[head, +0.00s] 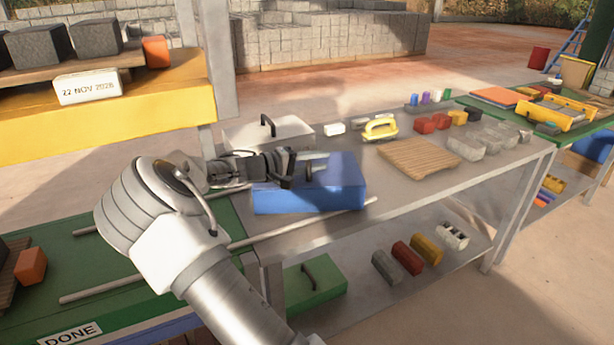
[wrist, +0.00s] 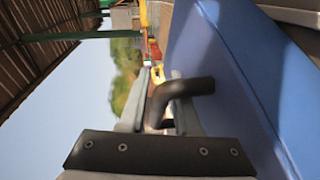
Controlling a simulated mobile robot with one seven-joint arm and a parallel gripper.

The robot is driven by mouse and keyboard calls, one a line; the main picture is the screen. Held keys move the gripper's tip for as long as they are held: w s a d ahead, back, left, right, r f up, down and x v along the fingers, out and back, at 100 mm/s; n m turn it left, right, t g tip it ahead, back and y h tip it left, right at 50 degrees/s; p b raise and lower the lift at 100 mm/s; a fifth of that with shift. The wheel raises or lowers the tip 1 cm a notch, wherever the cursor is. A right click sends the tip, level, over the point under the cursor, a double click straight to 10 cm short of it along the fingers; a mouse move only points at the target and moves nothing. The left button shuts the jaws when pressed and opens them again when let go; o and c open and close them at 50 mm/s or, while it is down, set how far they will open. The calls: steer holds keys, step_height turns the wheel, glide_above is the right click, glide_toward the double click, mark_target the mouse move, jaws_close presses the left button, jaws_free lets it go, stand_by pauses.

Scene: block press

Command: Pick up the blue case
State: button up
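The blue case (head: 335,195) lies flat on the grey workbench near its front edge, with a dark handle (head: 311,172) on its top. My gripper (head: 318,160) is low over the case, at the handle. In the wrist view the blue case (wrist: 235,75) fills the right side. Its dark bent handle (wrist: 182,88) reaches between the grey fingers of my gripper (wrist: 160,90), with a gap showing between them. The fingers look open around the handle. Part of the handle is hidden, so contact is unclear.
A grey case (head: 265,132) with a dark handle stands just behind. A yellow float (head: 380,128), a wooden pallet (head: 417,158) and several small blocks are to the right. A green case (head: 313,280) is on the shelf below. A yellow shelf (head: 150,110) stands left.

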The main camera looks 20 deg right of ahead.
jaws_close()
stand_by(1.2)
